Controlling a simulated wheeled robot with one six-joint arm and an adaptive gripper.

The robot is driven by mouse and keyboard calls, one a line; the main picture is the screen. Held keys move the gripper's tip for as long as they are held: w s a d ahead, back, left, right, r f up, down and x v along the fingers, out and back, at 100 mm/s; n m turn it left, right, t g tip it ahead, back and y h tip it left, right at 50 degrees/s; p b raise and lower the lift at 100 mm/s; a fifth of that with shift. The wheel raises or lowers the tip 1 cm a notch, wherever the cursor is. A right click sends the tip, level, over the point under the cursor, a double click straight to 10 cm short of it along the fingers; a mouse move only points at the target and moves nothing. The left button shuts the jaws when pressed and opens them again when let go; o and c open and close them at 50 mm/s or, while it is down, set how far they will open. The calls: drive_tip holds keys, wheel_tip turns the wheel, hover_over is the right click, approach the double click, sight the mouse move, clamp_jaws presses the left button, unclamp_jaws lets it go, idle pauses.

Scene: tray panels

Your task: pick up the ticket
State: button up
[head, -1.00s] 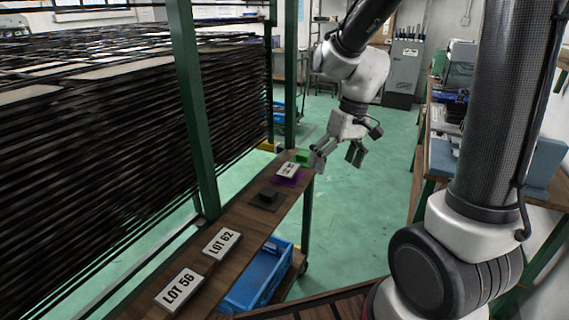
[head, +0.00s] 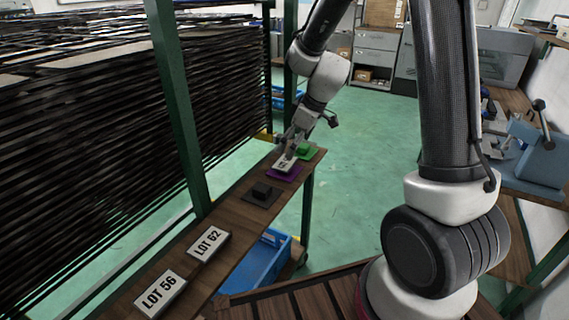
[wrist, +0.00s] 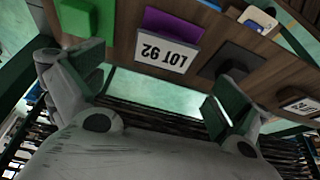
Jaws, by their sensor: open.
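A white ticket (head: 286,164) with black LOT lettering stands at the purple pad (head: 284,175) near the far end of the narrow wooden shelf. In the wrist view the ticket (wrist: 163,54) appears upside down, between and beyond the fingers, its number hard to read. My gripper (head: 290,143) is open just above and behind this ticket in the head view. In the wrist view its fingers (wrist: 155,85) are spread wide on either side, with nothing held between them. Whether a finger touches the ticket cannot be told.
A green block (head: 305,150) sits close beside the ticket, near my gripper. A black block on a dark pad (head: 262,192) and tickets LOT 62 (head: 208,243) and LOT 56 (head: 160,294) lie nearer on the shelf. A green post (head: 178,110) and a dark tray rack (head: 80,170) stand left.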

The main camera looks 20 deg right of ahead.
sight(285, 162)
drive_tip(key=x, duration=0.4)
drive_tip(key=shift+s+a+f, duration=0.1)
drive_tip(key=shift+s+f, duration=0.05)
drive_tip(key=shift+s, duration=0.15)
drive_tip(key=shift+w+a+f, duration=0.15)
drive_tip(key=shift+w+f, duration=0.05)
drive_tip(key=shift+f, duration=0.3)
drive_tip(key=c, duration=0.8)
